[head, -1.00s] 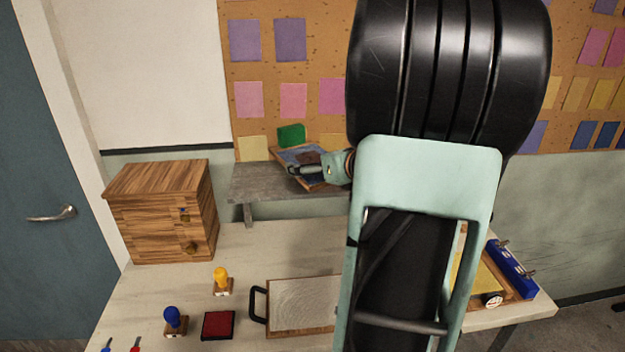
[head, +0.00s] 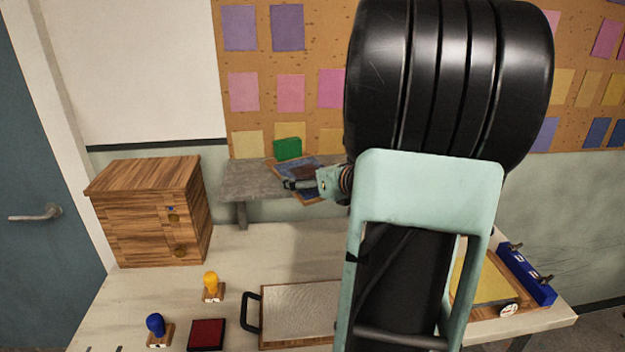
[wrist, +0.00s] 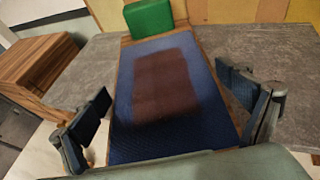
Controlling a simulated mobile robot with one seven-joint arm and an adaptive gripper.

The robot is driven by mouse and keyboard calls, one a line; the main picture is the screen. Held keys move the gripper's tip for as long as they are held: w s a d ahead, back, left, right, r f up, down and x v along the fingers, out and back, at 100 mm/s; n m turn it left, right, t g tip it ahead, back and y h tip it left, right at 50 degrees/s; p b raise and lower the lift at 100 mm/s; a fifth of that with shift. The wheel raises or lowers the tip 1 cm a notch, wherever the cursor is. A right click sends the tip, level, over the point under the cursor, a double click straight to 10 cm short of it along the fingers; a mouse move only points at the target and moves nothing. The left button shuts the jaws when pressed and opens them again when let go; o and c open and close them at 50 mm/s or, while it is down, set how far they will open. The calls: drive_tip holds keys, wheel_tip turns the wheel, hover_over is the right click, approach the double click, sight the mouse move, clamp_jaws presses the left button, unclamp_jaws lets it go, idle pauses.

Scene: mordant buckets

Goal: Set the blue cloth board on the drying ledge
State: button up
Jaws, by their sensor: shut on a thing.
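The blue cloth board (wrist: 200,122) has a wooden rim, a dark reddish-brown patch on its cloth and a green block (wrist: 150,18) at its far end. My gripper (wrist: 168,100) is shut on the board across its width, one finger at each long side. In the head view the board (head: 284,171) and my gripper (head: 290,185) are over the grey drying ledge (head: 245,178) by the wall. The board looks nearly flat there; I cannot tell whether it touches the ledge. My arm hides the ledge's right part in the head view.
A wooden drawer box (head: 150,210) stands left of the ledge. The table below holds a yellow-handled stamp (head: 211,284), a blue-handled stamp (head: 156,328), a red pad (head: 206,335), a handled board (head: 300,308) and a blue-clipped board (head: 527,275). Bare ledge shows either side of the cloth board.

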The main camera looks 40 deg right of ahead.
drive_tip(key=o, duration=1)
drive_tip(key=shift+r, duration=0.15)
drive_tip(key=p+v, duration=0.4)
drive_tip(key=v, duration=0.8)
